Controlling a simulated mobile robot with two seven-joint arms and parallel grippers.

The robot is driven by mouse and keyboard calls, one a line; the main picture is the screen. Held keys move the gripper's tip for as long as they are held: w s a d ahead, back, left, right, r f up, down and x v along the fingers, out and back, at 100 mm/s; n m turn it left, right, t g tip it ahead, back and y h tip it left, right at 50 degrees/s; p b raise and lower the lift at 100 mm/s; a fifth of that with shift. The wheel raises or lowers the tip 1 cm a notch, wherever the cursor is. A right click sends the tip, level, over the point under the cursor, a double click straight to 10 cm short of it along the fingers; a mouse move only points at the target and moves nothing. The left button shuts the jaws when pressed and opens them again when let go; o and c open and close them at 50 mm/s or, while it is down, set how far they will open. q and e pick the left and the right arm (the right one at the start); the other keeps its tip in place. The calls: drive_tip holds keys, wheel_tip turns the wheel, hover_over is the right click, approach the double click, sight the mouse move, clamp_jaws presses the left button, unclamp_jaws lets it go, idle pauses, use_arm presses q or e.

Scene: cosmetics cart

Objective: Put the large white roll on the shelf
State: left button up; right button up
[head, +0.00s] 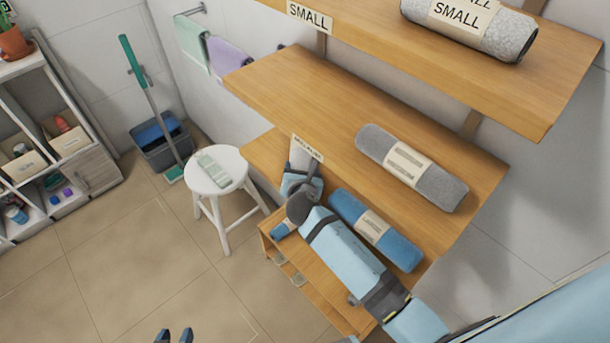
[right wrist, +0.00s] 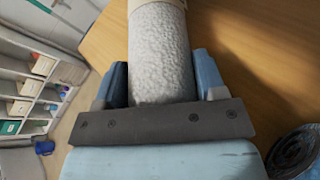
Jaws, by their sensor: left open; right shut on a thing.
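My right gripper (right wrist: 160,85) is shut on the large white roll (right wrist: 160,45), which has a rough surface and a beige paper band. In the head view the white roll (head: 301,153) shows as a short pale piece beyond the right gripper (head: 303,182), partly covered by a small label at the shelf edge. My left gripper (head: 174,336) is open and empty at the bottom edge of the head view, low over the floor.
A grey roll (head: 412,168) and a blue roll (head: 375,230) lie to the right of the white roll. The top shelf (head: 400,50) holds another grey roll under a SMALL label. A white stool (head: 216,172) stands to the left. The shelf's left part is bare.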

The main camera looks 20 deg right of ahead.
drive_tip(key=shift+f, duration=0.4)
drive_tip(key=shift+d+r, duration=0.1)
drive_tip(key=shift+r, duration=0.15)
drive_tip(key=o, duration=1.2)
drive_tip(key=shift+c, duration=0.2)
use_arm(q)
drive_tip(key=shift+w+d, duration=0.3)
use_arm(e)
drive_tip(key=shift+o, duration=0.3)
